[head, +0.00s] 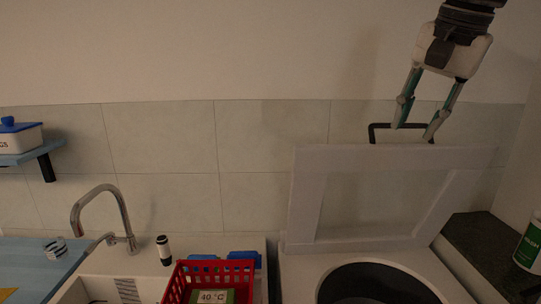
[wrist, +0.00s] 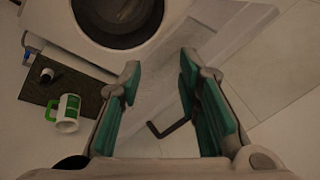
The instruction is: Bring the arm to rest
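My gripper (head: 414,131) hangs from the upper right of the head view, pointing down, with its two fingers apart. In the wrist view my gripper (wrist: 158,64) shows green finger pads with a clear gap and nothing clamped between them. A black bar handle (head: 385,126) on the raised white lid (head: 305,205) lies right by the fingertips in the head view. The handle also shows between the fingers in the wrist view (wrist: 172,129). I cannot tell whether the fingers touch it. The lid stands tilted up against the tiled wall.
A white unit with a round dark opening (head: 375,285) is below the lid. A sink tap (head: 122,215) and red basket (head: 178,285) are left. A green-and-white container (head: 530,245) stands right on a dark counter. A blue shelf (head: 30,154) is far left. The upper wall area is clear.

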